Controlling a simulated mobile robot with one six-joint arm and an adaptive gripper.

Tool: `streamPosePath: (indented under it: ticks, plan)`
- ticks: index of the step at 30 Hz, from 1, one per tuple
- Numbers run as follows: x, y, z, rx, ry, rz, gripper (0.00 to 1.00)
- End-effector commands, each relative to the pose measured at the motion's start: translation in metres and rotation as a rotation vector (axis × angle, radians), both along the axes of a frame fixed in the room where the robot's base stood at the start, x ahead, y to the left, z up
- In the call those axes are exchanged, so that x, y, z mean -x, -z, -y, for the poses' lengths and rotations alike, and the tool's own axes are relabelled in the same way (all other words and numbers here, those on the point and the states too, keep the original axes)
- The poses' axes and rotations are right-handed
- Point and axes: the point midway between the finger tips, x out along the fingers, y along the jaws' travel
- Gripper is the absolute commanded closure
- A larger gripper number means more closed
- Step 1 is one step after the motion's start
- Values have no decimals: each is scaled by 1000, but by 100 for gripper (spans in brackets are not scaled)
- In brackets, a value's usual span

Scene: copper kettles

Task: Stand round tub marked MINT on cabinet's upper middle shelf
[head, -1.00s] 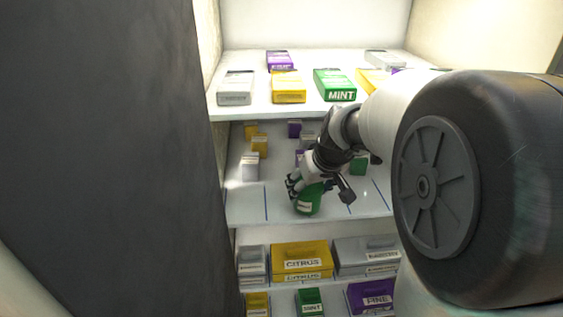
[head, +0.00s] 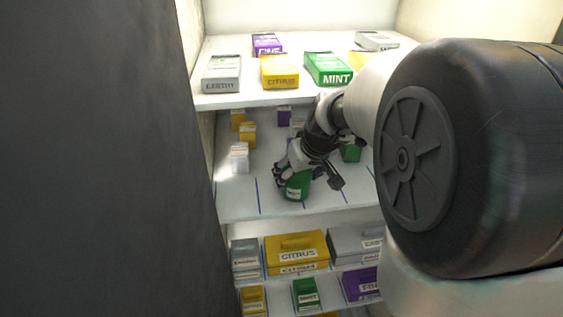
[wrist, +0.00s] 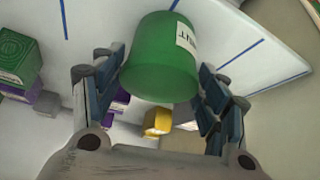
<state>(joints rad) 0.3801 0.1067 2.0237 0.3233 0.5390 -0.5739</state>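The round green tub marked MINT (head: 297,185) is at the front of the cabinet's second visible shelf from the top (head: 235,203). It looks roughly upright in the head view. In the wrist view the tub (wrist: 160,62) fills the space between the fingers, its white label turned to the right. Whether the tub's base touches the shelf is hard to tell.
Blue lines divide the shelf front. The top shelf (head: 240,99) holds flat boxes close above my arm. A yellow CITRUS box (head: 297,252) is below.

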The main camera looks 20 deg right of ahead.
Motion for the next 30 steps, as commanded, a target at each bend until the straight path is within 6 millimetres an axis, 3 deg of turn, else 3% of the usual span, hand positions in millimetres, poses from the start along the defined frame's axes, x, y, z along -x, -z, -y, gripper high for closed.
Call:
streamPosePath:
  ticks: [5,17,30]
  plan:
    - [0,0,0,0,0,0,19]
    - [0,-5,0,0,0,0,19]
    - [33,-63,-1,2,1,3,19]
